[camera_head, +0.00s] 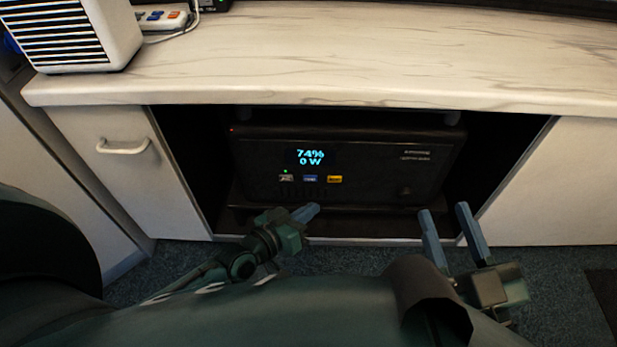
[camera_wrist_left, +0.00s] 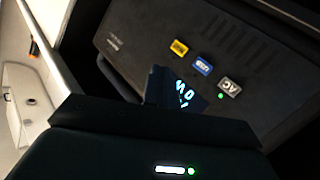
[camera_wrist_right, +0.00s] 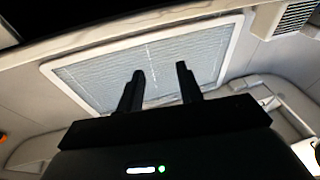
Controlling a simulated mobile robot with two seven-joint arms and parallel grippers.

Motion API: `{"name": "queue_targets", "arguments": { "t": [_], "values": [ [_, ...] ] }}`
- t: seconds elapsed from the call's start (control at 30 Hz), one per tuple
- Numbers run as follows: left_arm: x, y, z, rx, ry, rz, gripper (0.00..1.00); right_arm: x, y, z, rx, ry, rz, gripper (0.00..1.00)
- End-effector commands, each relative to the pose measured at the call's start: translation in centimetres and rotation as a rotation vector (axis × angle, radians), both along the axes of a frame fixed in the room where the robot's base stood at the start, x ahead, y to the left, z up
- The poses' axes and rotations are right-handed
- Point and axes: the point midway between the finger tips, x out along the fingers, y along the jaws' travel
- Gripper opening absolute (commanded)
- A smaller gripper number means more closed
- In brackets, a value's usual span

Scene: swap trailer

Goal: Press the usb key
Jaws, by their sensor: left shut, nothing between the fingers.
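The black power station (camera_head: 380,190) sits in the open cabinet bay, its front facing me. The blue USB key (camera_head: 310,178) is in the row below the display, between the grey AC key (camera_head: 286,178) and a yellow key (camera_head: 334,179). The USB key also shows uncovered in the left wrist view (camera_wrist_left: 202,66). My left gripper (camera_head: 308,211) is shut and empty, below the USB key in the head view and apart from it. In the left wrist view its fingers partly cover the display. My right gripper (camera_head: 444,210) is open and empty, below the station's right part.
The display (camera_head: 310,157) reads 74% and 0 W. A green light glows by the AC key. The pale countertop (camera_head: 360,55) overhangs the bay. A white cabinet door with a handle (camera_head: 123,147) is on the left, and a plain white panel (camera_head: 555,185) on the right.

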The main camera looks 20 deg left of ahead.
Motion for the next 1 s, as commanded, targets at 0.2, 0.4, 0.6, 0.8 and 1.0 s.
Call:
{"name": "queue_targets", "arguments": {
  "t": [0.2, 0.4, 0.6, 0.8, 1.0],
  "values": [
    [-0.5, 0.3, -3.7, -0.024, 0.099, 0.012, 0.00, 0.1, -0.2, -0.2, -0.024, 0.004, -0.014, 0.36],
    [-0.6, 0.3, -4.1, -0.028, 0.109, 0.014, 0.00, 0.1, -0.2, -0.3, -0.027, 0.003, -0.014, 0.36],
    [-0.6, 0.4, -4.0, -0.028, 0.108, 0.014, 0.00, 0.1, -0.2, -0.3, -0.026, 0.003, -0.014, 0.36],
    [0.7, 0.7, -4.2, -0.026, 0.104, 0.014, 0.00, 0.1, -0.1, -0.6, -0.011, 0.002, -0.008, 0.36],
    [3.4, 1.5, -4.3, -0.027, 0.104, 0.014, 0.00, 0.1, 0.1, -0.8, 0.020, -0.008, 0.007, 0.36]
  ]
}}
